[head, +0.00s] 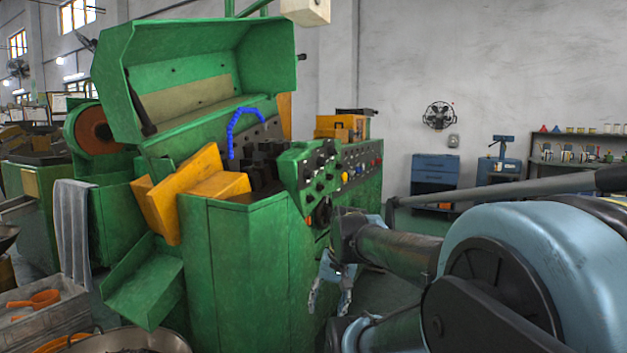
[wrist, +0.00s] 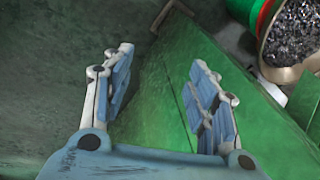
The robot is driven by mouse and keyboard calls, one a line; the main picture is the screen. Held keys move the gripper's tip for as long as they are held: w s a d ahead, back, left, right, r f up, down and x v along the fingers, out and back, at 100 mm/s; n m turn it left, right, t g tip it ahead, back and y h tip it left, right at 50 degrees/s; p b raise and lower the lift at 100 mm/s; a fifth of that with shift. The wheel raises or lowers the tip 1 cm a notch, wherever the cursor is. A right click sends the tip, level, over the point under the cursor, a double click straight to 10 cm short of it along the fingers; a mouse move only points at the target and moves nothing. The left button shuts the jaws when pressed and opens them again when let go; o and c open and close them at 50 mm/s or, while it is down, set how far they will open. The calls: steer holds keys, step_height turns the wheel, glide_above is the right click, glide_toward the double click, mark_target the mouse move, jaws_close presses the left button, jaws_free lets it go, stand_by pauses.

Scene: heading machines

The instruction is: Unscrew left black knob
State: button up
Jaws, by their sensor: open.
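Several small black knobs (head: 314,176) sit on the green control panel (head: 291,165) of the green machine (head: 247,275) in the head view. They are small, and I cannot tell which one is the left black knob. My gripper (head: 329,296) hangs low to the right of the machine's front, below the panel and apart from the knobs. In the wrist view my gripper (wrist: 162,72) is open, with its two fingers spread and nothing between them. Behind it are the green machine side (wrist: 165,95) and the floor. No knob shows in the wrist view.
The machine's green lid (head: 205,75) stands raised above a yellow chute (head: 190,190). A bowl of metal bits (wrist: 292,30) shows at the wrist view's upper right. A grey cloth (head: 73,235) hangs at left. Blue cabinets (head: 435,172) stand by the back wall.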

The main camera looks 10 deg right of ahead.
steer(key=w+a+r+m+y, duration=0.2)
steer(key=w+r+m+y, duration=0.2)
steer(key=w+r+m, duration=0.4)
steer(key=m+t+y, duration=0.9)
steer(key=m, duration=0.5)
glide_toward(314, 175)
steer(key=x, duration=0.9)
steer(key=shift+w+a, duration=0.15)
steer(key=shift+a, duration=0.25)
